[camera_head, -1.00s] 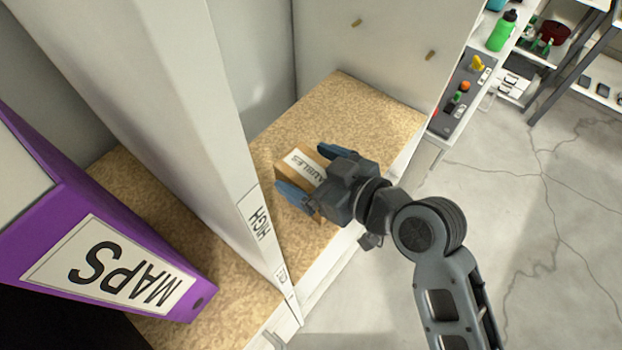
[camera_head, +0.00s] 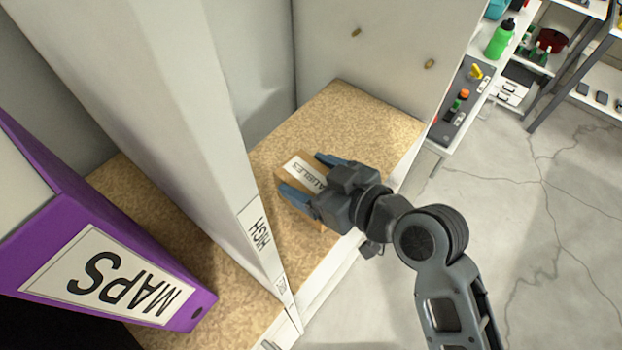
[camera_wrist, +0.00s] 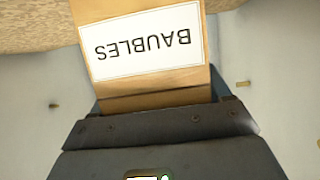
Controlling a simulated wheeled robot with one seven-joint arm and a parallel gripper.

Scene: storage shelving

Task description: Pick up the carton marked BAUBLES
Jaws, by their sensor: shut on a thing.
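The carton marked BAUBLES (camera_head: 298,170) is a small brown box with a white label, on or just above the speckled tan shelf board (camera_head: 350,115) in the right-hand bay. My gripper (camera_head: 304,177) is shut on it, with one blue-grey finger along each side. The fingers and palm hide part of the carton's near end. In the wrist view the carton (camera_wrist: 150,95) fills the space in front of the gripper, its label upside down. I cannot tell whether its underside touches the board.
A white upright panel labelled HIGH (camera_head: 190,120) divides the bays left of the carton. A purple binder marked MAPS (camera_head: 110,275) stands in the left bay. A pale side wall (camera_head: 385,50) bounds the bay at the back right. Open concrete floor (camera_head: 530,220) lies to the right.

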